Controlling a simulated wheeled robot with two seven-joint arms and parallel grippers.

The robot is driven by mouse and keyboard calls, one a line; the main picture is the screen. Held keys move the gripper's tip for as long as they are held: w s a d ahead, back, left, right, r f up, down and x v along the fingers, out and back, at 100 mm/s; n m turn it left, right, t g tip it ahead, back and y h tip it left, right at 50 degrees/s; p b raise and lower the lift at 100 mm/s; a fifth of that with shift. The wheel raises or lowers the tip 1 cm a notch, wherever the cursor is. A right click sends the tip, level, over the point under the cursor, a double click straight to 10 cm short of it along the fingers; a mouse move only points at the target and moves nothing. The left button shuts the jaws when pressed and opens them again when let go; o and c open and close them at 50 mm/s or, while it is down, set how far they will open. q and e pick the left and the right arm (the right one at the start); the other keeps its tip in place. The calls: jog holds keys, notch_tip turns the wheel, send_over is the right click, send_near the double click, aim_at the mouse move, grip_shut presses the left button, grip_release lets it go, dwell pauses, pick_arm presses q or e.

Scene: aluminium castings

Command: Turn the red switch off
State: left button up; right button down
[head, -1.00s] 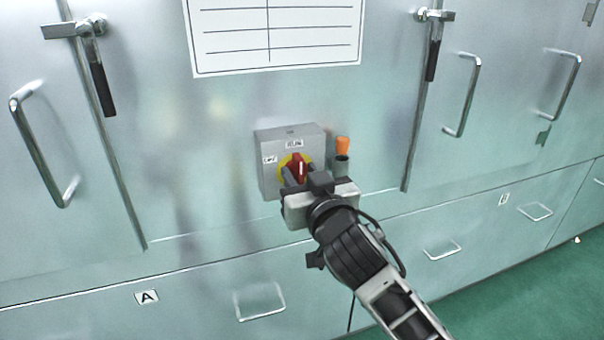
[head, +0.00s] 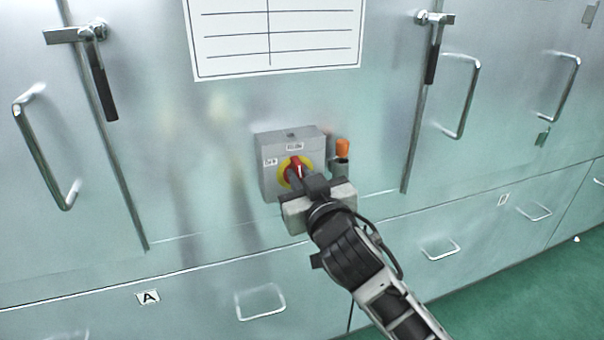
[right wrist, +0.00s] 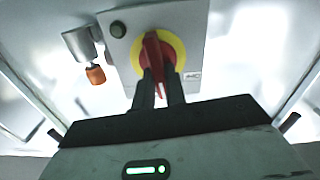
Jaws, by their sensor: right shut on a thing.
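The red switch (head: 296,164) is a rotary handle on a yellow disc, set on a grey box (head: 270,178) on the metal cabinet front. In the head view its handle stands nearly upright, with small labels above and to the left that are hard to read. My right gripper (head: 301,178) is at the switch from below, its fingers shut on the red handle. In the right wrist view the two dark fingers (right wrist: 160,88) sit on either side of the lower part of the red handle (right wrist: 154,52). My left gripper does not show.
An orange-tipped item (head: 342,148) sits in a small holder just right of the box. Door handles (head: 45,150) and latch levers (head: 432,50) stick out on both sides. A lined white sheet (head: 275,40) is above. Green floor (head: 540,290) lies at lower right.

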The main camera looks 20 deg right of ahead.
jog(key=n+p, duration=0.2)
jog(key=shift+a+r+n, duration=0.1)
jog(key=shift+r+n, duration=0.05)
jog(key=shift+n, duration=0.15)
pick_arm(q)
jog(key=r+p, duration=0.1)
jog(key=p, duration=0.1)
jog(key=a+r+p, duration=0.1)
jog(key=p, duration=0.1)
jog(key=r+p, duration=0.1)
jog(key=p, duration=0.1)
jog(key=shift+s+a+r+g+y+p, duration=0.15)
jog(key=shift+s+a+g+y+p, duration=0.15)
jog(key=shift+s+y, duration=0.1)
pick_arm(e)
jog(key=n, duration=0.4)
jog(key=f+n, duration=0.1)
jog(key=n, duration=0.8)
jog(key=shift+a+f+n, duration=0.2)
jog(key=shift+a+n, duration=0.2)
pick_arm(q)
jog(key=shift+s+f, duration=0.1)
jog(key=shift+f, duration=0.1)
pick_arm(e)
jog(key=c, duration=1.6)
grip_release()
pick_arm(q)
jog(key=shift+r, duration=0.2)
pick_arm(e)
jog(key=shift+o, duration=0.8)
